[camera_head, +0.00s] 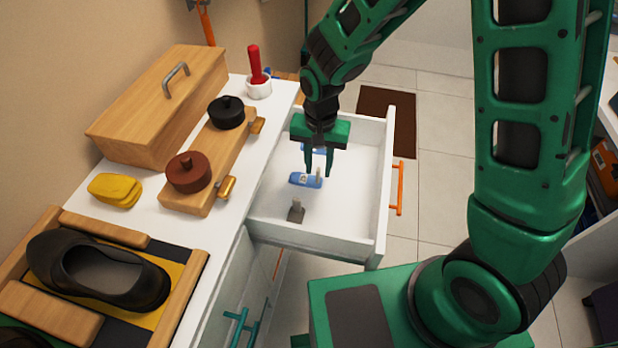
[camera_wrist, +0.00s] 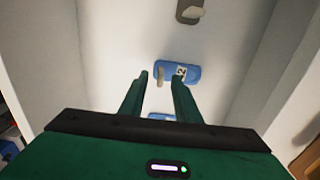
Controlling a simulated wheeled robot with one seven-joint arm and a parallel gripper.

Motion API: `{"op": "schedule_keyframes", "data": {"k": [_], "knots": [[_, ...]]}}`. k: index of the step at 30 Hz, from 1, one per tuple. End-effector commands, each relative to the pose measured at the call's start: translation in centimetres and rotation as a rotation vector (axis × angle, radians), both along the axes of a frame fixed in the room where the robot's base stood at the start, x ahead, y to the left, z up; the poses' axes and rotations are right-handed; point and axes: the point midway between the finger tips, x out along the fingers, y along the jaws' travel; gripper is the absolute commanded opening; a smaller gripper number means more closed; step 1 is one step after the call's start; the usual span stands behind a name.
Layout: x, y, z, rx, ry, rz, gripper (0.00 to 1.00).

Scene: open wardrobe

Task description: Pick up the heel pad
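A blue pad (camera_head: 299,180) with a white marked label and a small pale upright tab lies in the open drawer; it also shows in the wrist view (camera_wrist: 190,75). A second blue pad (camera_head: 308,148) lies farther back, partly hidden by my gripper; only a bit of it shows in the wrist view (camera_wrist: 161,116). A small grey piece with a pale tab (camera_head: 296,213) lies nearer the drawer's front corner. I cannot tell which of these is the heel pad. My gripper (camera_head: 318,172) points down over the drawer, fingers apart and empty, above the labelled blue pad.
The white drawer (camera_head: 345,206) has raised walls around my gripper and an orange handle (camera_head: 400,188). On the white counter are a wooden box (camera_head: 150,120), a board with two round lidded pots (camera_head: 188,172), a yellow sponge-like stack (camera_head: 115,190) and a black shoe (camera_head: 60,275).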

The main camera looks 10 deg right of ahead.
Motion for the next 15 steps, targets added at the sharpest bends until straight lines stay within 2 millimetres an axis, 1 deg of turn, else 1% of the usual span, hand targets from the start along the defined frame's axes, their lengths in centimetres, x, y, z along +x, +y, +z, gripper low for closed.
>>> {"op": "schedule_keyframes", "data": {"k": [1, 3, 6, 14, 15], "knots": [[-0.1, 0.0, -0.7, -0.001, 0.003, 0.0, 0.3], [0.0, 0.0, -1.5, -0.001, 0.003, 0.001, 0.3], [0.0, 0.0, -2.2, -0.001, 0.001, 0.001, 0.3], [0.0, 0.1, -2.4, 0.001, 0.0, 0.001, 0.3], [0.0, 0.1, -2.4, 0.001, 0.0, 0.001, 0.25]]}}
